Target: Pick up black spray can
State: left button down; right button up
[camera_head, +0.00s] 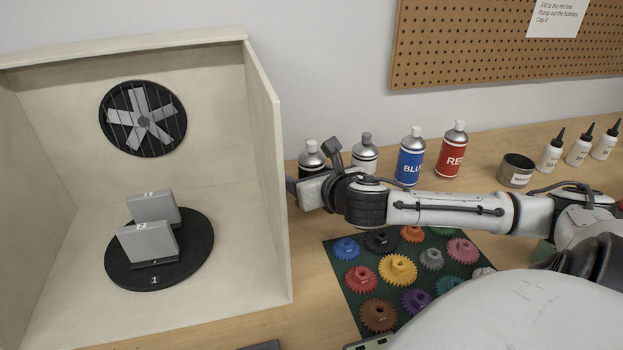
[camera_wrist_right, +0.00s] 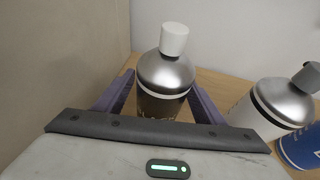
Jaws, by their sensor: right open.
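The black spray can (camera_head: 311,154), with a silver shoulder and a white cap, stands upright at the left end of the row of cans in the head view. Its lower part is hidden behind my right gripper (camera_head: 311,168). In the right wrist view the black spray can (camera_wrist_right: 166,75) stands between the two fingers of my right gripper (camera_wrist_right: 160,101). The fingers are open, one on each side of it; I cannot tell whether either touches it. My left gripper is not in view.
A white can (camera_head: 364,155), a blue can (camera_head: 411,157) and a red can (camera_head: 452,152) stand to the right. The spray booth's side wall (camera_head: 268,170) is close on the left. A gear mat (camera_head: 345,275) lies in front, below my arm.

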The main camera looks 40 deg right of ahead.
jog(key=shift+w+f, duration=0.1)
jog(key=shift+w, duration=0.1)
jog(key=c, duration=1.3)
